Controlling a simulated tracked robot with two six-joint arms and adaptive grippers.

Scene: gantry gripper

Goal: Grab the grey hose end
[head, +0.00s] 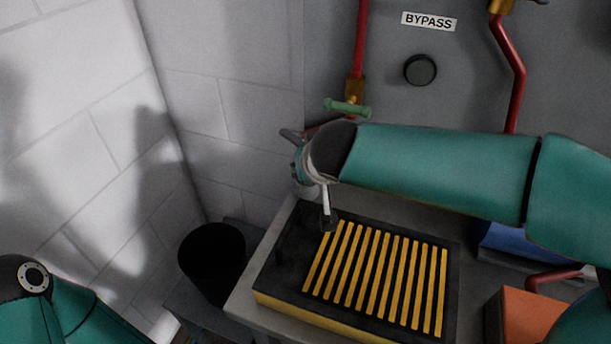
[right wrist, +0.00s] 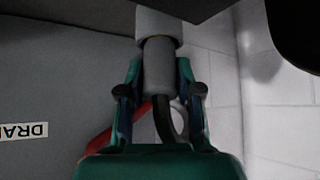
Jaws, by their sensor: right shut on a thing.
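The grey hose end (right wrist: 159,70) stands between the two fingers of my right gripper (right wrist: 160,78) in the right wrist view. The fingers are shut on its sides. Its far end meets a wider light grey collar (right wrist: 158,24); I cannot tell how they are joined. A black hose (right wrist: 168,122) curves below it. In the head view my right gripper (head: 301,158) is at the end of the green arm near the wall corner, largely hidden by the wrist, and the hose end cannot be made out clearly. My left gripper is out of view.
A yellow-barred black grate (head: 376,278) lies on the bench under my right arm. A black bin (head: 212,262) stands left of it. A green valve handle (head: 347,107) and red pipes (head: 509,60) are close behind the arm. An orange box (head: 535,314) is at lower right.

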